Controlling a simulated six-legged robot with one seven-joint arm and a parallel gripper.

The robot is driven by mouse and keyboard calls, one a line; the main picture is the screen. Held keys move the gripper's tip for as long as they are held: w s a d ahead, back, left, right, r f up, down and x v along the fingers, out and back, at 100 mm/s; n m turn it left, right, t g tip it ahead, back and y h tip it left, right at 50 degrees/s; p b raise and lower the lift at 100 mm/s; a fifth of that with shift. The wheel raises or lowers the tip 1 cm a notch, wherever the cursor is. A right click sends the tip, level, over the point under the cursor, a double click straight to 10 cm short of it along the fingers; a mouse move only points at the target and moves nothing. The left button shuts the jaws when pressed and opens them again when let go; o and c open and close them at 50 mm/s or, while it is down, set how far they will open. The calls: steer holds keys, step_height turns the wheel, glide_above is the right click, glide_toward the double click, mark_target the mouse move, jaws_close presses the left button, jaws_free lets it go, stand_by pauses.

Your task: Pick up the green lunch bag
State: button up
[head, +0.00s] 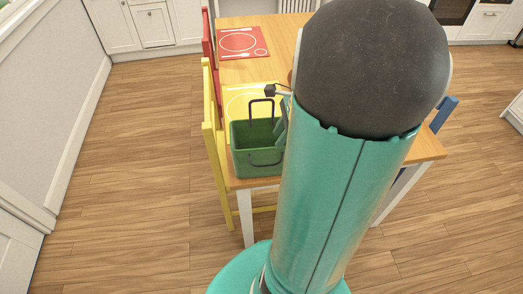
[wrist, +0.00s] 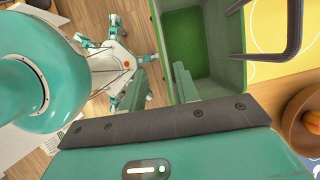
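The green lunch bag (head: 242,160) stands upright and open-topped on the near left corner of the table, with dark handles. It also shows in the wrist view (wrist: 235,62), where I look down into its empty green inside. My gripper (wrist: 160,76) is open at the bag's left wall in that view. One finger is outside the wall and the other is over the inside, with the wall between them and gaps showing. In the head view my arm hides most of the gripper and the bag's right edge.
The wooden table (head: 240,72) carries a red placemat (head: 228,42) and a yellow placemat (head: 236,104). A yellow chair (head: 212,140) stands close left of the bag, a red chair (head: 207,45) behind it. A wooden bowl (wrist: 292,128) is near the gripper's right. The floor at left is clear.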

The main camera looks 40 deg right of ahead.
mark_target(254, 153)
steer(key=x, duration=1)
steer(key=shift+w+f, duration=0.25)
steer(key=shift+f, duration=0.1)
jaws_close()
